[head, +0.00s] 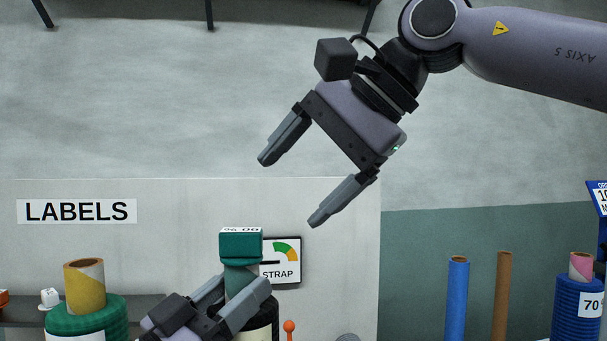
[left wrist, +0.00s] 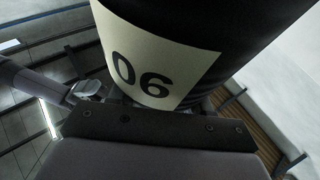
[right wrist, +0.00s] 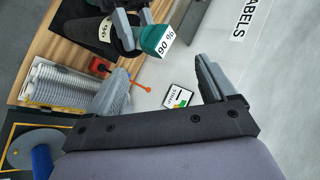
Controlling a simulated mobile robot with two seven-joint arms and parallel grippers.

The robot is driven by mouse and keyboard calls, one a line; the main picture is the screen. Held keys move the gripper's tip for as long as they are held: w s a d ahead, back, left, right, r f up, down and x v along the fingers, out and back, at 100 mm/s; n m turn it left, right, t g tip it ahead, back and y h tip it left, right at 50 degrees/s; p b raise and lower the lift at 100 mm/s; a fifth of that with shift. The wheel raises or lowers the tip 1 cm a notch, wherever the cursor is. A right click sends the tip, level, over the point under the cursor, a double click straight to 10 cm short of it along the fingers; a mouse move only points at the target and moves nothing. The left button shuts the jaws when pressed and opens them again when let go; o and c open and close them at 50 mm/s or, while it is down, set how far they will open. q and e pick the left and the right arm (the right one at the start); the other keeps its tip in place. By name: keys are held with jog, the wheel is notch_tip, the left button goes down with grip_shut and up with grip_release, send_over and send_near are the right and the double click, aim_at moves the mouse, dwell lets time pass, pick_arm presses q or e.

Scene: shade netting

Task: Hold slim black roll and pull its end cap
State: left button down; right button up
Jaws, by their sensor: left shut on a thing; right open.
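The slim black roll (head: 264,314) stands upright at the bottom of the head view, partly hidden by my left gripper (head: 243,286), which is shut on it. Its cream label reading 06 shows in the left wrist view (left wrist: 160,72). A teal end cap (head: 240,244) with a narrower teal neck sits at the roll's top; the cap also shows in the right wrist view (right wrist: 157,39), with a white printed label. My right gripper (head: 290,191) is open and empty, above and to the right of the cap, apart from it.
A STRAP gauge sign (head: 281,261) is on the pale panel behind the cap. A green roll with a yellow core (head: 85,286) stands at left. An orange-knobbed lever (head: 289,326) is right of the black roll. Blue (head: 457,298) and brown (head: 502,296) tubes stand farther right.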

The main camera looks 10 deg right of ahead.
jog(key=shift+c, duration=0.5)
jog(key=n+t+h, duration=0.2)
jog(key=n+h, duration=0.5)
send_near(241, 232)
jog(key=f, duration=0.2)
jog(key=shift+w+r+x, duration=0.1)
jog(key=shift+w+x, duration=0.05)
jog(key=shift+x, duration=1.35)
jog(key=shift+w+r+x, duration=0.15)
jog(key=shift+x, duration=1.4)
jog(key=shift+w+r+x, duration=0.1)
jog(key=shift+w+x, duration=0.05)
jog(key=shift+x, duration=1.35)
jog(key=c, duration=1.3)
